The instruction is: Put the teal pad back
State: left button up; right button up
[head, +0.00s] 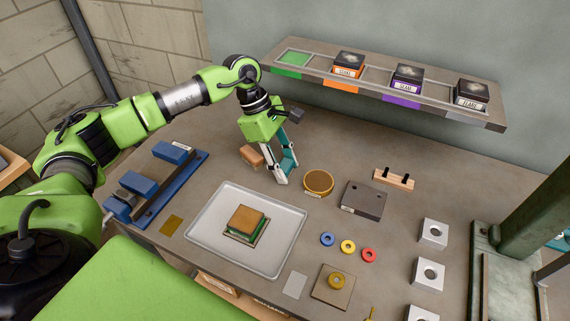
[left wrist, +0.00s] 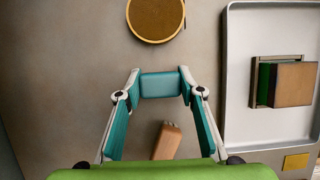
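The teal pad (left wrist: 160,85) is a small block between the fingertips of my left gripper (left wrist: 160,84) in the left wrist view. Both fingertips touch its sides, so the gripper is shut on it. In the head view my left gripper (head: 282,177) points down over the table, left of the round brown disc (head: 318,182); the fingers largely hide the pad there. The grey tray (head: 205,232) holds a stack with a brown block (head: 247,219) over a green layer (left wrist: 264,83). My right gripper is not in view.
A tan block (head: 251,156) lies close to my left gripper. A shelf (head: 330,62) at the back has a bare green-marked bay (head: 294,59) and three dark boxes. A blue vise-like fixture (head: 157,188) stands left; the press frame (head: 520,225) stands right.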

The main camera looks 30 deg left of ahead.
pick_arm(q)
jog(key=o, duration=0.3)
jog(key=shift+o, duration=0.2)
jog(key=shift+r, duration=0.3)
jog(key=b+v, duration=0.2)
jog(key=v, duration=0.9)
jog(key=shift+a+r, duration=0.2)
jog(key=shift+r, duration=0.15)
jog(key=shift+r, duration=0.1)
